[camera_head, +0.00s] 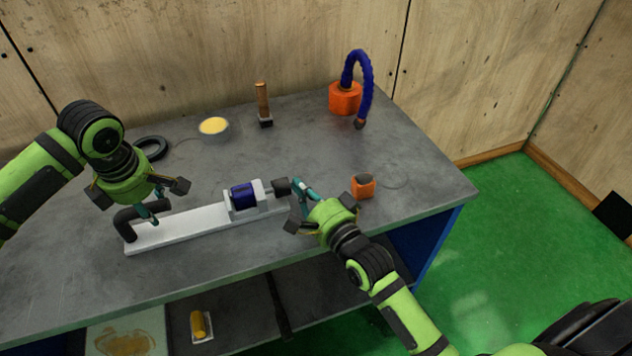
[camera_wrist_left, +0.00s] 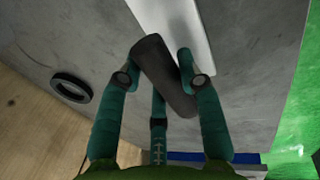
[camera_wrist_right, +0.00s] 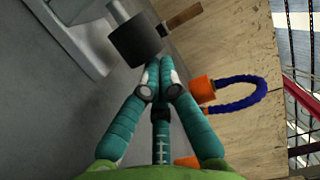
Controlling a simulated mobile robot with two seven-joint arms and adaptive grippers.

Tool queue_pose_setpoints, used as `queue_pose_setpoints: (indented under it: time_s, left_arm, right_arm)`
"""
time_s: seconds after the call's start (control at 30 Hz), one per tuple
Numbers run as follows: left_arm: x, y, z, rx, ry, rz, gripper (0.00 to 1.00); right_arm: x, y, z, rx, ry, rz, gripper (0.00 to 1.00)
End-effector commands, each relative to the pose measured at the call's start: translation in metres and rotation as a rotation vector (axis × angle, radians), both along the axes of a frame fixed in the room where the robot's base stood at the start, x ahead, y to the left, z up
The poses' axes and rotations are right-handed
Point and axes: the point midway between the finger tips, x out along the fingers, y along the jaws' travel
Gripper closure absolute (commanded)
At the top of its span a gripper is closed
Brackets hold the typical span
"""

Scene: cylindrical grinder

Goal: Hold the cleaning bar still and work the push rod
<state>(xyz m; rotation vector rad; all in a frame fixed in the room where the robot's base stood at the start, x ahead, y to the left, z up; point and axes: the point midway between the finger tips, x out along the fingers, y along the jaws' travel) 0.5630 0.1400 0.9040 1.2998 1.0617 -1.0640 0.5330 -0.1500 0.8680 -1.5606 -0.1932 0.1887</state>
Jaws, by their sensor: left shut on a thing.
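The cleaning bar is a long white base (camera_head: 190,232) lying on the grey table, with a black handle (camera_head: 128,228) at its left end. A blue cylinder (camera_head: 243,196) sits in a white block near its right end. The push rod ends there in a dark round knob (camera_head: 281,186), which also shows in the right wrist view (camera_wrist_right: 136,40). My left gripper (camera_head: 155,204) is shut on the black handle, seen between its fingers in the left wrist view (camera_wrist_left: 163,78). My right gripper (camera_head: 304,186) has its fingertips together and empty, close beside the knob; I cannot tell whether they touch.
An orange block with a dark top (camera_head: 363,187) stands right of my right gripper. Behind are an orange base with a blue hose (camera_head: 345,97), a wooden-handled brush (camera_head: 263,104), a yellow-filled dish (camera_head: 214,128) and a black ring (camera_head: 152,148). The table's right corner is clear.

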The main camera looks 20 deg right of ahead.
Motion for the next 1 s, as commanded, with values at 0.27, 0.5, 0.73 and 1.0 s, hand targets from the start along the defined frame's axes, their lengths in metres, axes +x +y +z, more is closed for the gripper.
queue_pose_setpoints:
  time_s: [0.27, 0.5, 0.73, 1.0]
  left_arm:
    - [-0.001, -0.001, -0.001, -0.002, 0.002, 0.000, 1.00]
    - [-0.001, -0.001, -0.001, -0.003, 0.002, -0.001, 1.00]
    - [-0.001, -0.001, -0.001, -0.003, 0.003, -0.001, 1.00]
    - [-0.001, -0.001, -0.001, -0.003, 0.003, -0.001, 0.48]
  right_arm:
    - [-0.044, -0.011, -0.002, -0.001, 0.006, 0.000, 1.00]
    - [-0.082, -0.020, -0.002, -0.002, 0.005, 0.000, 1.00]
    - [-0.095, -0.024, -0.001, -0.001, 0.002, -0.001, 1.00]
    - [-0.095, -0.024, -0.001, -0.001, 0.002, -0.001, 1.00]
